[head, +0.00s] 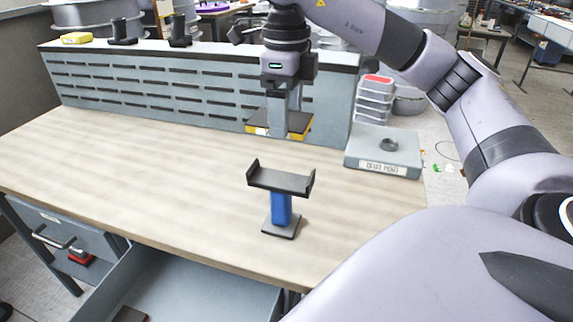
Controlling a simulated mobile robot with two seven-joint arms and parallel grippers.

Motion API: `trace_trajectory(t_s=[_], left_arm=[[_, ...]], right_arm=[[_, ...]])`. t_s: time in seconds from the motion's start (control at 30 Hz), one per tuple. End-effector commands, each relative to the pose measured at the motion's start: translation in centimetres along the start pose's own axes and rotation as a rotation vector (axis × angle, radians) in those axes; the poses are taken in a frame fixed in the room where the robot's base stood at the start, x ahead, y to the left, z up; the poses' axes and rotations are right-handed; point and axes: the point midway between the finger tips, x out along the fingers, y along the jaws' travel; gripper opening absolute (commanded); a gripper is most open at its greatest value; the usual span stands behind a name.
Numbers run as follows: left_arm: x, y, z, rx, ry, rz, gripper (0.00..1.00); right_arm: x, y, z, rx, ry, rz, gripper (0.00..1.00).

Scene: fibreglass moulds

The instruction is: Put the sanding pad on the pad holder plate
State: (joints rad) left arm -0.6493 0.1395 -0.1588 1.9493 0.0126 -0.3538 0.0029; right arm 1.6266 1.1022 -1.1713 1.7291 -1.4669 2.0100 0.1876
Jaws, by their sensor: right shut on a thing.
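The sanding pad (258,121), dark on top with yellow edges, is held level in my right gripper (285,128). The gripper points straight down and is shut on it. The pad holder stands on the bench in front of it: a black plate (281,181) with upturned ends on a blue post (281,209) and a dark square foot. The plate is empty. In the picture the pad is above and behind the plate, apart from it. The gripper's fingers hide the middle of the pad. My left gripper is not in view.
A grey box (383,150) with a label and a dark ring on top sits at the bench's right edge. A slotted grey panel (200,85) runs along the back, with a yellow block (76,38) on its ledge. An open drawer (190,285) juts out in front. The left bench top is clear.

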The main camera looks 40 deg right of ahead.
Motion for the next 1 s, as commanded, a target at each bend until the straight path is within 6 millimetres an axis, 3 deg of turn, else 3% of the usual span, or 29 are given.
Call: trace_trajectory(t_s=[1.0], left_arm=[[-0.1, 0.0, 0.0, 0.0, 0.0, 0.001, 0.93]], right_arm=[[11.2, 0.0, -0.1, 0.0, 0.002, 0.0, 0.47]])
